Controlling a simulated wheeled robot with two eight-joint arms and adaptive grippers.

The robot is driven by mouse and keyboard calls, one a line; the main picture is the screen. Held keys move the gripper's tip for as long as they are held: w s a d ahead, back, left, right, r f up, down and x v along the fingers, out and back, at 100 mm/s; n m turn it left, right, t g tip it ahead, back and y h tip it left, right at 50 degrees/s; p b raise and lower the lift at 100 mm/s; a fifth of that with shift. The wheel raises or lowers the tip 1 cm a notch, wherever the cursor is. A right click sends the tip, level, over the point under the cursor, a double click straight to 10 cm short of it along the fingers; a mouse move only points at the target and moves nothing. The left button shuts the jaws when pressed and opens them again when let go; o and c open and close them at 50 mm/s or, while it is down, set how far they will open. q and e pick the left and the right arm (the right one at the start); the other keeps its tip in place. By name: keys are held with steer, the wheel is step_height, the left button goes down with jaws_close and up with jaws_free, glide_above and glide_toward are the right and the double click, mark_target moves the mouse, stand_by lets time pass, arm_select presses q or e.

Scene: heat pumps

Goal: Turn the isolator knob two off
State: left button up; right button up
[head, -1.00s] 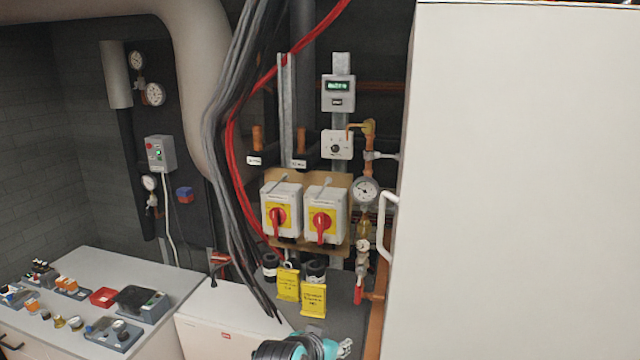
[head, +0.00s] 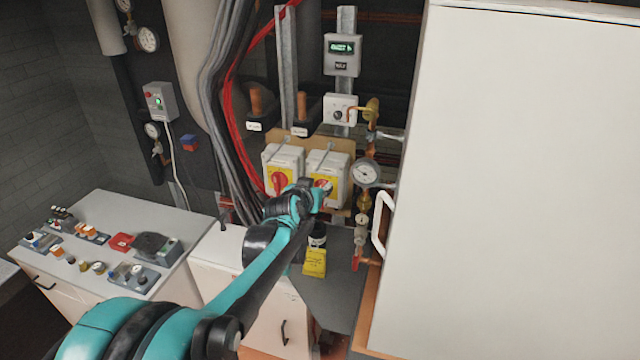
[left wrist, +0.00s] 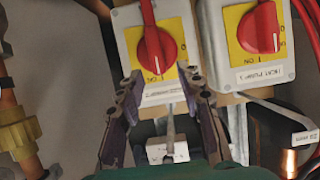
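Two white isolator boxes with yellow plates and red knobs are mounted side by side. In the head view, the left isolator's knob (head: 279,181) is in clear sight; the right isolator's knob (head: 322,184) is partly covered by my left gripper (head: 318,195). In the left wrist view the order is reversed: the near knob (left wrist: 154,42) stands ahead of my left gripper (left wrist: 160,78), its handle upright in the picture near an ON mark. The other knob (left wrist: 263,28) is at right. My left gripper is open, its fingertips apart around the near handle's lower end. My right gripper is out of view.
A white cabinet (head: 520,180) with a handle (head: 384,222) fills the right side. A pressure gauge (head: 366,173) and pipes stand right of the isolators. Cables (head: 220,110) hang at left. A bench (head: 110,222) holds several parts.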

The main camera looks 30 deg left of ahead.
arm_select(q)
steer(key=shift+w+a+f, duration=0.2)
steer(key=shift+w+f, duration=0.05)
steer(key=shift+w, duration=0.3)
steer(key=shift+w+f, duration=0.1)
steer(key=shift+w, duration=0.15)
steer(key=shift+c, duration=0.3)
jaws_close()
